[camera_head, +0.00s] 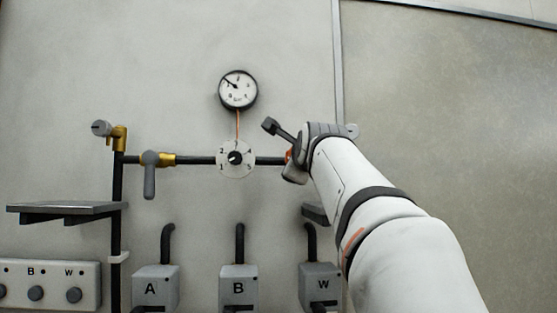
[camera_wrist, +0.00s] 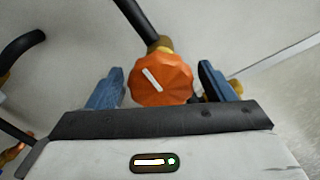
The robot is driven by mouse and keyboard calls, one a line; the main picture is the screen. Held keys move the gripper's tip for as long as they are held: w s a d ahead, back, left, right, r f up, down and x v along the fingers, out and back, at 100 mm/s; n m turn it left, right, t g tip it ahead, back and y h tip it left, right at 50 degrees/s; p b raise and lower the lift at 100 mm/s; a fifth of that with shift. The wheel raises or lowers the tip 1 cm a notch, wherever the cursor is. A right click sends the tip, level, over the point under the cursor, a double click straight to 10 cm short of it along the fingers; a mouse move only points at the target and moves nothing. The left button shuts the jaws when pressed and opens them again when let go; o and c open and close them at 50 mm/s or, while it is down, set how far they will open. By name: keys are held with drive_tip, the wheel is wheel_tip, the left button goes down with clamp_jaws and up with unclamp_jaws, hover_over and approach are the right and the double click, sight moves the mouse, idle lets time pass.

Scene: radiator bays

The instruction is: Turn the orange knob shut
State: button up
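The orange knob (camera_wrist: 160,80) is in the middle of the wrist view, with a white line on its face that slants from upper left to lower right. My gripper (camera_wrist: 163,85) has its two blue fingers apart, one on each side of the knob. A gap shows between the knob and the right finger; the left finger is close to the knob's edge, and I cannot tell if it touches. In the head view only a sliver of the orange knob (camera_head: 288,156) shows, at the left of my gripper (camera_head: 292,165); the arm hides the rest.
A dial plate (camera_head: 235,170) with numbers sits on the dark pipe left of my gripper. A round gauge (camera_head: 238,90) hangs above it. A grey lever handle (camera_head: 149,180), a shelf (camera_head: 65,208) and boxes marked A (camera_head: 155,287), B (camera_head: 238,284) and W (camera_head: 321,284) are on the wall.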

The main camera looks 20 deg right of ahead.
drive_tip(key=shift+s, duration=0.15)
drive_tip(key=b+v, duration=0.2)
drive_tip(key=v, duration=0.5)
drive_tip(key=shift+s+b, duration=0.35)
drive_tip(key=shift+b, duration=0.05)
drive_tip(key=shift+a, duration=0.15)
